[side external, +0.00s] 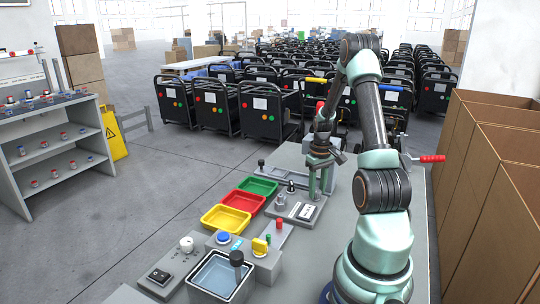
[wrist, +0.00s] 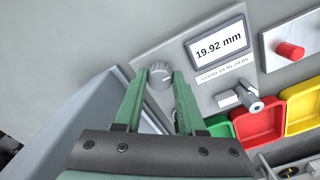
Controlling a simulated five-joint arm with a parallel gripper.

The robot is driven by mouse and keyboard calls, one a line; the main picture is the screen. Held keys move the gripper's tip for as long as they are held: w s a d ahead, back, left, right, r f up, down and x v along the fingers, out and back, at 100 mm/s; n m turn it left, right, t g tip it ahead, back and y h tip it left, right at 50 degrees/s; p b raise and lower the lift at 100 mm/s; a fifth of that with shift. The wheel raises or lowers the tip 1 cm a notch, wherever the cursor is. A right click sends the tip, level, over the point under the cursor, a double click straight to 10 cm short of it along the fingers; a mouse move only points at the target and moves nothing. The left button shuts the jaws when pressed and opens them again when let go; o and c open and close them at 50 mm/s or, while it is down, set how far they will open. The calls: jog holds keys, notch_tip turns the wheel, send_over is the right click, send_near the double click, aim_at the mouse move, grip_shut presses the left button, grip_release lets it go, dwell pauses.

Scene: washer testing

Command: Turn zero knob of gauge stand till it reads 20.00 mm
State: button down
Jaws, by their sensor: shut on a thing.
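The gauge stand is a grey plate (wrist: 205,90) with a display (wrist: 217,43) that reads 19.92 mm in the wrist view. Its round grey zero knob (wrist: 160,74) has a pale pointer mark and sits left of the display. My gripper (wrist: 162,80) has its two green fingers shut on the knob, one on each side. In the side view my gripper (side external: 318,190) points down at the stand (side external: 296,208). The knob is hard to make out there. A small metal post (wrist: 248,99) stands on the plate below the display.
Green (side external: 258,186), red (side external: 243,200) and yellow (side external: 225,218) trays lie left of the stand. A grey block with a red button (wrist: 290,51) is close by. A water bath (side external: 220,278) is at the bench front. Tall cardboard boxes (side external: 500,170) stand right.

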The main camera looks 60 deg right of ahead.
aim_at(317, 191)
jog(key=shift+m, duration=0.3)
jog(key=m, duration=0.3)
jog(key=shift+r+m, duration=0.1)
jog(key=shift+m, duration=1.9)
jog(key=c, duration=0.5)
grip_release()
notch_tip(317, 191, up, 12)
